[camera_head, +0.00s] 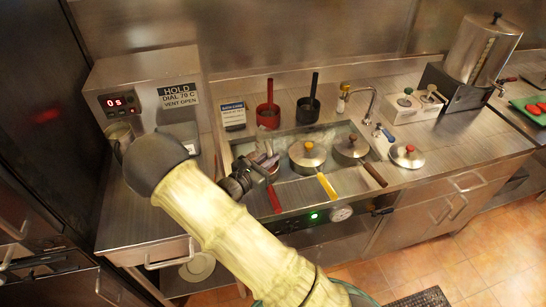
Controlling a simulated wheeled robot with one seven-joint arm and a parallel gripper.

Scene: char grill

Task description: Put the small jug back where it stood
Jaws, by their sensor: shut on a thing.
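My gripper (244,178) is over the left end of the sunken basin (228,158) in the counter. My arm and wrist hide part of the basin's left side.
A loose lid (407,156) lies on the counter to the right. A control box (150,95) stands left.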

